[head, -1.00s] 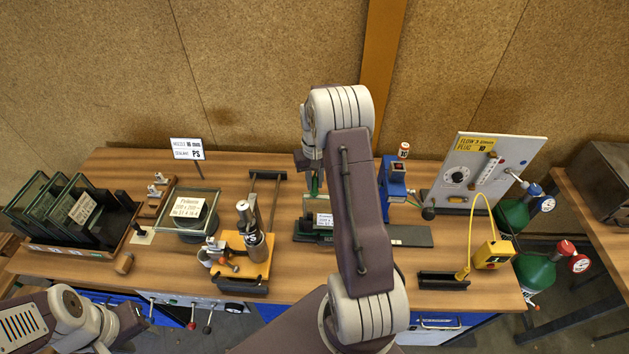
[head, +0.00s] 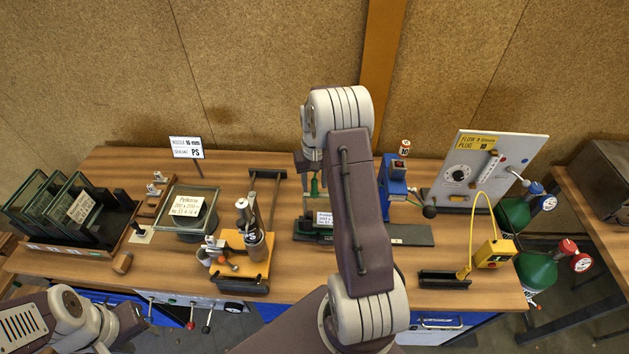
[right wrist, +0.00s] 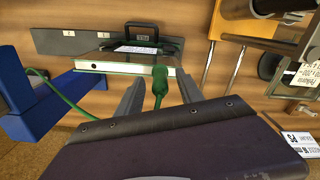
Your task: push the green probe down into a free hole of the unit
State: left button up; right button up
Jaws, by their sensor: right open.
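The green probe (right wrist: 160,80) stands at the near edge of the glass unit (right wrist: 110,67) in the right wrist view, its green cable running left. My right gripper (right wrist: 158,88) is open, one finger on each side of the probe. Whether the probe's tip is inside a hole is hidden. In the head view the probe (head: 314,186) shows below my right gripper (head: 309,164), above the labelled unit (head: 325,218), partly hidden by my right arm. My left gripper (head: 128,322) is at the lower left, away from the unit; its fingers are not clear.
A blue stand (head: 394,188) is right of the unit. A flow panel (head: 480,172) and yellow box (head: 493,253) stand further right.

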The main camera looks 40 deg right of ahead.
notch_tip(320, 180, up, 9)
jog(key=b, duration=0.2)
jog(key=shift+b, duration=0.4)
jog(key=s+a+f+n+b, duration=0.2)
jog(key=a+f+b, duration=0.25)
jog(key=a, duration=0.25)
jog(key=s+a+f+n+b, duration=0.2)
jog(key=a+f+b, duration=0.2)
jog(key=a+b, duration=0.3)
jog(key=s+a+f+b, duration=0.1)
jog(key=s+a+f, duration=0.1)
jog(key=s+f, duration=0.3)
jog(key=s+a+f+t, duration=0.1)
jog(key=s+a+f, duration=0.2)
jog(key=s+f, duration=0.3)
jog(key=shift+s+a+b, duration=0.3)
jog(key=shift+b, duration=0.1)
